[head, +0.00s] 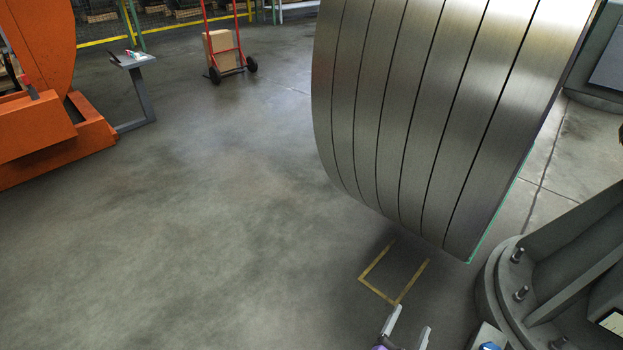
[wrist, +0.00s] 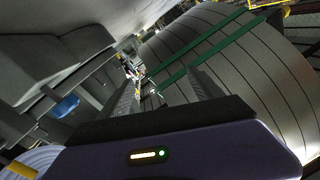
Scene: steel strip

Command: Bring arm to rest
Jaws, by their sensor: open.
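My gripper (head: 408,325) shows at the bottom of the head view, right of centre, its two pale fingers apart with nothing between them. In the wrist view my gripper (wrist: 165,90) is also open and empty, its fingers pointing toward the large steel coil. The slit steel coil (head: 415,110) hangs or stands above and beyond my gripper in the head view. It also fills the right of the wrist view (wrist: 245,75), with a green strap (wrist: 205,52) along it. Most of my arm is out of the head view.
A grey flanged column base with bolts (head: 560,260) stands at the right. A yellow floor marking (head: 378,293) lies below the coil. An orange machine (head: 45,140) and a small grey stand (head: 138,90) are at the left. A red hand truck (head: 225,45) carries a box. The middle floor is clear.

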